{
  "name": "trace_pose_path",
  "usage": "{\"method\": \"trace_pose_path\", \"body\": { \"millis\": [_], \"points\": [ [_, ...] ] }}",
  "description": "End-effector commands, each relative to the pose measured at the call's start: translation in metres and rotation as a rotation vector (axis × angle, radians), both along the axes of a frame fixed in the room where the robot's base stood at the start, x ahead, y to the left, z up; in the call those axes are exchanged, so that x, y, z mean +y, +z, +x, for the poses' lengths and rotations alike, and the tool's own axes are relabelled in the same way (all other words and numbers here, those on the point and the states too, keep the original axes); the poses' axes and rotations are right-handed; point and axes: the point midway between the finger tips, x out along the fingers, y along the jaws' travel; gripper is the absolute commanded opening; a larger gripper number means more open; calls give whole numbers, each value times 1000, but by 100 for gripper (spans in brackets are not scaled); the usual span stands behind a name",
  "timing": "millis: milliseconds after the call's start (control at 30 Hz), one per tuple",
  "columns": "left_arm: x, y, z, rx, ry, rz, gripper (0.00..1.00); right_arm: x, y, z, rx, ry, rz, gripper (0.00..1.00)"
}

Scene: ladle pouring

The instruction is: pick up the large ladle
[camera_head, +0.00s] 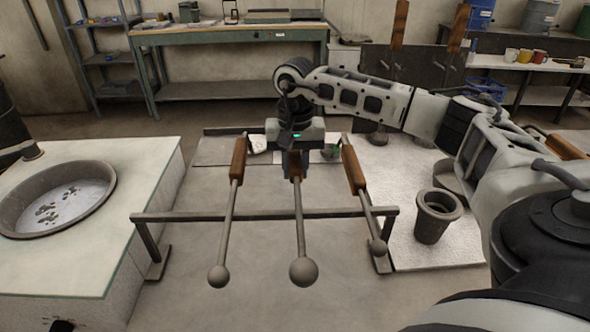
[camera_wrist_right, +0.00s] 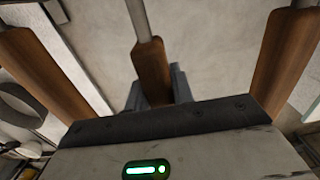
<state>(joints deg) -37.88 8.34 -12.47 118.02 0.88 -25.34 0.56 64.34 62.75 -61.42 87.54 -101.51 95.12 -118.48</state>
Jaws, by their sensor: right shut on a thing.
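Three ladles with wooden handles and grey round bowls lie across a metal rack (camera_head: 265,214). The middle one, the large ladle (camera_head: 304,271), has the biggest bowl. The left ladle (camera_head: 218,276) and the right ladle (camera_head: 378,247) have smaller bowls. My right gripper (camera_head: 295,166) is at the far end of the middle handle and shut on it. In the right wrist view the middle handle (camera_wrist_right: 151,70) sits between the two fingers (camera_wrist_right: 156,88), with the other two handles apart on either side. The ladle still appears to lie over the rack bar. My left gripper is not in view.
A round pan (camera_head: 105,204) with dark bits in pale contents is set in the white-topped counter (camera_head: 135,185) at left. A grey crucible-like cup (camera_head: 433,226) stands on a light slab (camera_head: 405,190) right of the rack. A workbench and shelves stand behind.

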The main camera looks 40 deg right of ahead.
Motion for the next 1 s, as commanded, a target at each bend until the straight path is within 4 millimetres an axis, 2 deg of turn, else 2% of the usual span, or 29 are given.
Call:
{"method": "trace_pose_path", "body": {
  "millis": [267, 600, 700, 833, 1000],
  "points": [
    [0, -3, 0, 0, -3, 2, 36, -1, 53, 4, -22, -1, 0, 0],
    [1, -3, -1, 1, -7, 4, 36, 0, 131, 3, -21, 0, 0, 0],
    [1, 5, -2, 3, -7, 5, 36, -1, 152, 3, -20, -1, -1, 0],
    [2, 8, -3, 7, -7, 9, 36, -1, 169, 2, -18, -1, -1, 0],
    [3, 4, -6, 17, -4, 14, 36, -1, 179, 2, -16, -1, -1, 0]
  ]
}}
